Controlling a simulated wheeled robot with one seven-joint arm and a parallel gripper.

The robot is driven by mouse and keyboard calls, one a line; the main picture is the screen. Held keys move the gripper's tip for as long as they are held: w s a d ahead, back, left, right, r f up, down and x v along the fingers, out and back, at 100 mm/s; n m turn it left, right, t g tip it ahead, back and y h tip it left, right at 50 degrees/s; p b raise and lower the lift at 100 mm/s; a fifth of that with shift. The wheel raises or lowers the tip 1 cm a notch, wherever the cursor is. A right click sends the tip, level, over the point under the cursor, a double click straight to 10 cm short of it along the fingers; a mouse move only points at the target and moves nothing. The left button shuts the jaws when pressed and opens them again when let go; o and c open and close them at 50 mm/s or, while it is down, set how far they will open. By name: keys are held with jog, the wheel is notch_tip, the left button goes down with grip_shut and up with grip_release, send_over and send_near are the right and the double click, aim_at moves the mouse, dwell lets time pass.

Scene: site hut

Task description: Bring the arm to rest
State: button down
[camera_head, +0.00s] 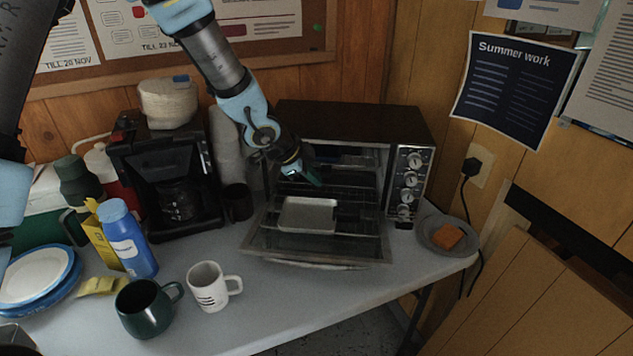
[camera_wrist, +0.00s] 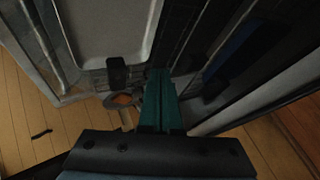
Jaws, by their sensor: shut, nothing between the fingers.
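My gripper (camera_head: 312,177) is at the open front of the toaster oven (camera_head: 350,122), above the lowered glass door. Its green fingers are together with nothing between them; they also show in the wrist view (camera_wrist: 160,100). A light metal tray (camera_head: 308,214) lies at the oven's opening, just below and in front of my gripper. In the wrist view the tray (camera_wrist: 108,28) is at the upper left, apart from the fingers. My arm comes in from the upper left over the coffee maker side.
The oven door (camera_head: 330,248) hangs open toward the front. A grey plate (camera_head: 436,234) with an orange-brown piece of food (camera_head: 447,237) is at right. A coffee maker (camera_head: 170,180), blue bottle (camera_head: 127,240), white mug (camera_head: 208,287) and green mug (camera_head: 144,308) stand left. The front table middle is clear.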

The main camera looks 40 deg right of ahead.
jog(key=p+v, duration=0.2)
jog(key=v, duration=0.6)
jog(key=w+a+n+t+y, duration=0.1)
jog(key=w+a+n+y, duration=0.1)
jog(key=w+a+n, duration=0.45)
jog(key=w+a+r+n+t+y, duration=0.1)
jog(key=w+a+n, duration=0.15)
jog(key=a, duration=0.75)
jog(key=w+a+n+t+y, duration=0.25)
jog(key=w+a, duration=0.25)
jog(key=a, duration=0.3)
jog(key=s+a+r+n+g+y, duration=0.1)
jog(key=s+a+n, duration=0.2)
jog(key=a+n, duration=0.4)
jog(key=s+a+r+n+g, duration=0.1)
jog(key=s+a+n, duration=0.3)
jog(key=a, duration=1)
jog(key=n+g, duration=0.1)
jog(key=n, duration=0.2)
jog(key=shift+s+a+r+y, duration=0.25)
jog(key=shift+r+y, duration=0.05)
jog(key=shift+y, duration=0.05)
